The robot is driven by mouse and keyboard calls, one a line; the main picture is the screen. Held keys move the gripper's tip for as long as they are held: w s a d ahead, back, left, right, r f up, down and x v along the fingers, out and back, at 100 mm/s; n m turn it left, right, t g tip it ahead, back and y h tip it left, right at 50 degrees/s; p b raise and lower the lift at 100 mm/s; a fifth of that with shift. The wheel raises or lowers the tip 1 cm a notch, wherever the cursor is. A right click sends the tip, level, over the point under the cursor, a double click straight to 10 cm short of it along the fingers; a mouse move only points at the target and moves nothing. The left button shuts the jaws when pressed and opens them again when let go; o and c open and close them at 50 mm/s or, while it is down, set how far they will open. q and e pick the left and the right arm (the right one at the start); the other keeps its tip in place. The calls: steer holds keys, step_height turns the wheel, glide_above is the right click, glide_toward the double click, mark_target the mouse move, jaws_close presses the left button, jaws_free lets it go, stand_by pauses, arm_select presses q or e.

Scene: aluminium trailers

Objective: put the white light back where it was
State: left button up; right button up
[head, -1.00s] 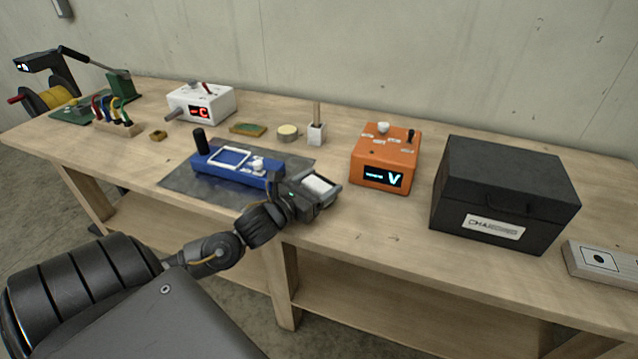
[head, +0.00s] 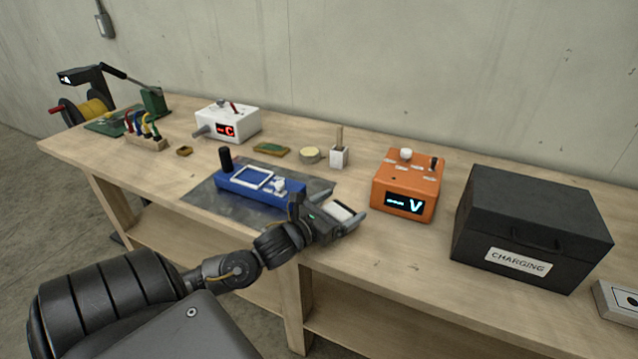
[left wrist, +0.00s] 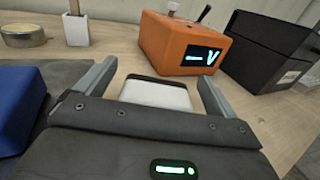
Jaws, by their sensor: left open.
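A small white block with a dark edge, which looks like the white light (head: 341,211), sits between the fingers of my left gripper (head: 345,208) at the bench's front edge, right of the blue device. In the left wrist view the white block (left wrist: 156,93) lies between the two grey fingers (left wrist: 155,76), with a gap on each side. My left gripper is open. I cannot tell whether the block rests on the bench. My right gripper is out of view.
A blue device (head: 250,190) lies on a grey mat (head: 208,204) left of the gripper. An orange box (head: 406,186) stands beyond it, and a black CHARGING case (head: 530,225) to the right. A white box (head: 227,122) and small parts stand behind. Bare wood lies before the orange box.

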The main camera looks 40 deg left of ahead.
arm_select(q)
steer(key=s+b, duration=0.1)
steer(key=s, duration=0.4)
steer(key=shift+a+f+b, duration=0.15)
steer(key=shift+b, duration=0.25)
steer(key=s+b, duration=0.1)
steer(key=s, duration=0.5)
steer(key=shift+a, duration=0.15)
steer(key=shift+s+r, duration=0.25)
steer(key=shift+s, duration=0.2)
steer(key=shift+a, duration=0.1)
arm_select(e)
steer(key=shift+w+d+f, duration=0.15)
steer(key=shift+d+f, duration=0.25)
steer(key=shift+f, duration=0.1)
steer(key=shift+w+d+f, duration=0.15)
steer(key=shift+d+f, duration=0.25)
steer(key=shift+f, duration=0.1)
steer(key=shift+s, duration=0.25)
arm_select(q)
steer(key=shift+s, duration=0.1)
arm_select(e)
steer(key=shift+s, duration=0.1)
